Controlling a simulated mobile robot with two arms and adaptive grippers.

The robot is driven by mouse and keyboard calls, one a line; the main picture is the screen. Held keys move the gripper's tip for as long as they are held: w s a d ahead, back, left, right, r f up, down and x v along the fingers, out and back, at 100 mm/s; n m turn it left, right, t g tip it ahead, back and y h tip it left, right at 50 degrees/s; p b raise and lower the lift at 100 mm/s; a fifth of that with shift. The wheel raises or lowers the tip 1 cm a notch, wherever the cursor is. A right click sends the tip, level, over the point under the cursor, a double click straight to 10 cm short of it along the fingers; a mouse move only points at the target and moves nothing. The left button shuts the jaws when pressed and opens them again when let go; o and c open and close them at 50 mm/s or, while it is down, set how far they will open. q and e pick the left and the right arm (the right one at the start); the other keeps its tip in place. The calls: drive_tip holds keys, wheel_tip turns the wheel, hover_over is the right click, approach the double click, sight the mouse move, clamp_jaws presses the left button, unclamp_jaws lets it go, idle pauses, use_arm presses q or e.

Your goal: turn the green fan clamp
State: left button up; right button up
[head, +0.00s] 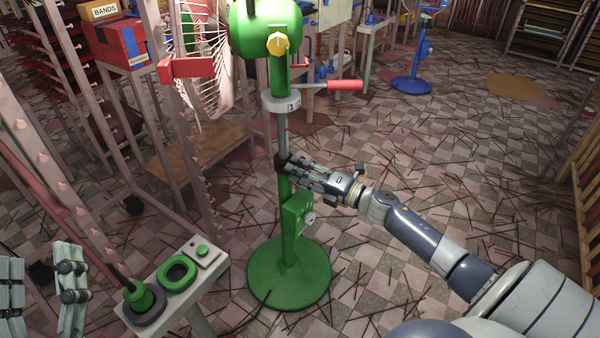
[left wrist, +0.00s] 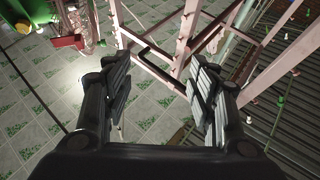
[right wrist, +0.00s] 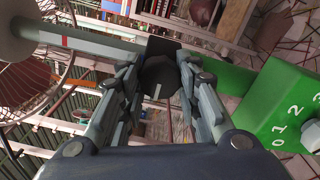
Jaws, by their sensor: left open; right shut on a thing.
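The green fan (head: 290,240) stands upright on a round base. Its black clamp (head: 281,161) sits on the pole, where the grey inner rod enters the green tube. My right gripper (head: 293,168) reaches it from the right. In the right wrist view, the clamp's dark round knob (right wrist: 158,80), with a pale mark, lies between the fingers of my right gripper (right wrist: 160,72), which is shut on it. My left gripper (head: 42,290) is at the lower left, apart from the fan. In the left wrist view my left gripper (left wrist: 160,90) is open and empty.
A bench (head: 205,268) with green pieces stands at the lower left, near the fan base. Pale racks (head: 185,120) stand behind it. A blue stand (head: 412,83) is farther back. Thin sticks litter the tiled floor, and the floor on the right is otherwise clear.

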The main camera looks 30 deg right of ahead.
use_arm(q)
drive_tip(key=shift+s+r+t, duration=0.6)
drive_tip(key=shift+r+t, duration=0.1)
drive_tip(key=shift+r, duration=0.15)
use_arm(e)
drive_tip(key=shift+f+n, duration=0.15)
drive_tip(key=shift+n, duration=0.45)
drive_tip(key=o, duration=1.1)
drive_tip(key=v, duration=1.2)
